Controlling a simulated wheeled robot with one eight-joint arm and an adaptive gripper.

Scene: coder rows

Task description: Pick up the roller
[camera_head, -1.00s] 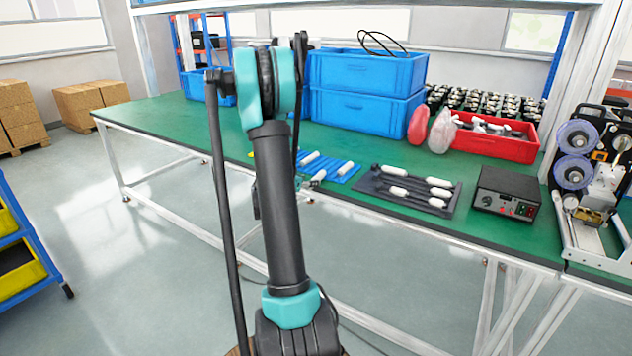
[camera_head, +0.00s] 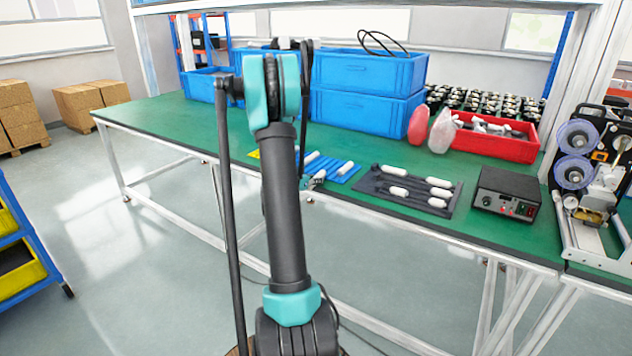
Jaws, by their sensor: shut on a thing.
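A blue tray (camera_head: 342,177) on the green table holds white rollers. One roller (camera_head: 345,168) lies on its right part and another (camera_head: 312,156) lies further back, partly behind my arm. My gripper (camera_head: 312,181) is small in view at the tray's front left edge, partly hidden by my arm. It is shut on a white roller (camera_head: 320,174) at the front of the tray. The fingertips are too small to make out, and I cannot tell whether this roller is clear of the tray.
A dark tray (camera_head: 372,187) with several white rollers lies to the right, then a black control box (camera_head: 506,192). Blue crates (camera_head: 365,112) and a red bin (camera_head: 490,145) stand behind. The green table (camera_head: 150,122) is clear at left.

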